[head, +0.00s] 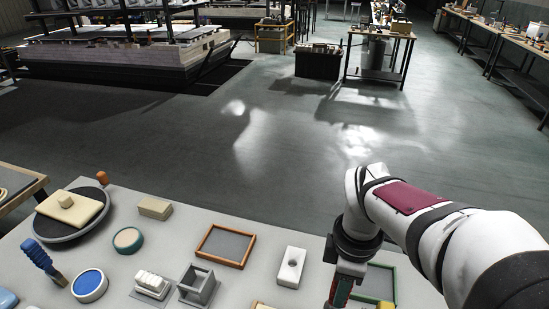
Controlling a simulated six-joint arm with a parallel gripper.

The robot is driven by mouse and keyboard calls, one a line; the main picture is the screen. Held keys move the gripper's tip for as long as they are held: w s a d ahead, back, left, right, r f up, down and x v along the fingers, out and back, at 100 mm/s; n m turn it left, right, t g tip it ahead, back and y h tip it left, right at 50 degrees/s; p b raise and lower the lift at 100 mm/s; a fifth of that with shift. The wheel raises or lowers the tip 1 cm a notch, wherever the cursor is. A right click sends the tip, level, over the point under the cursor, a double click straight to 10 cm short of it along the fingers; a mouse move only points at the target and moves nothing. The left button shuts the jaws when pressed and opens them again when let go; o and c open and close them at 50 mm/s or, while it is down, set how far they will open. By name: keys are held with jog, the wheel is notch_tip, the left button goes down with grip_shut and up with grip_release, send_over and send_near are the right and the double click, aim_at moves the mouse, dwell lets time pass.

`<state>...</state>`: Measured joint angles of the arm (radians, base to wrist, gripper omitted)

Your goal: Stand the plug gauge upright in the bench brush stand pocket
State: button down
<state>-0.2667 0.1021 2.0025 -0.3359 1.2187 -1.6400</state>
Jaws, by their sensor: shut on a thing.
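My gripper (345,273) points down at the bottom edge of the head view, right of centre. It is shut on a dark red and green piece (340,292), which looks like the plug gauge. Its lower end is cut off by the frame, so I cannot tell its full tilt. A grey open-topped box (197,286) stands on the table left of my gripper and looks like the bench brush stand with its pocket. The gripper is well apart from it.
A white block with a hole (291,267) stands between the box and my gripper. A brown-framed tray (226,246) lies behind the box; a green-framed tray (387,267) lies by my gripper. A ribbed white block (152,284), round blue-topped dish (89,286) and blue brush (42,260) are left.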

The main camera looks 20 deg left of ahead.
jog(key=w+a+r+n, duration=0.1)
jog(key=w+a, duration=0.2)
jog(key=a, duration=0.6)
jog(key=w+a+r+n, duration=0.2)
jog(key=w+a, duration=0.1)
jog(key=a, duration=0.5)
jog(key=s+a+n, duration=0.1)
jog(key=s+a, duration=0.3)
jog(key=a, duration=1.2)
jog(key=shift+a+f, duration=0.15)
jog(key=shift+f, duration=0.15)
jog(key=shift+s, duration=0.1)
notch_tip(320, 180, down, 13)
jog(key=shift+r, duration=0.15)
jog(key=shift+f, duration=0.6)
